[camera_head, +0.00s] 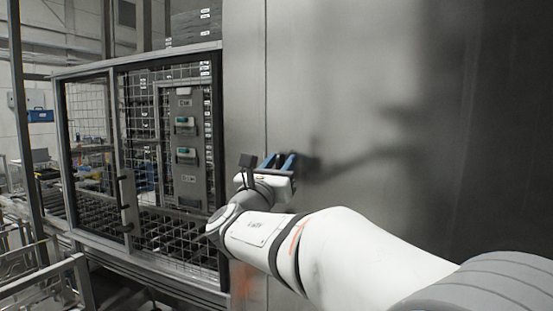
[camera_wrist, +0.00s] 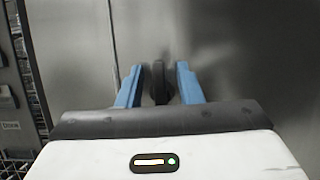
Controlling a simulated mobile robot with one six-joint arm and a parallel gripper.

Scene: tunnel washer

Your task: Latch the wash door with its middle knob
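The wash door appears to be the tall, flat grey metal panel (camera_head: 400,60) filling the right side of the head view. It also fills the back of the wrist view (camera_wrist: 240,50). A dark upright knob (camera_wrist: 159,82) stands out from the panel in the wrist view. My gripper (camera_wrist: 158,80) has its two blue fingers open, one on each side of the knob, with a visible gap on both sides. In the head view my gripper (camera_head: 279,160) is close to the panel; a dark patch beside it may be knob or shadow, I cannot tell.
A mesh-fenced cage (camera_head: 140,150) with a dark frame stands left of the panel. Inside it is a grey control column (camera_head: 187,150) with teal parts. A vertical seam (camera_wrist: 113,45) runs down the metal left of the knob. Metal rails (camera_head: 45,275) lie at lower left.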

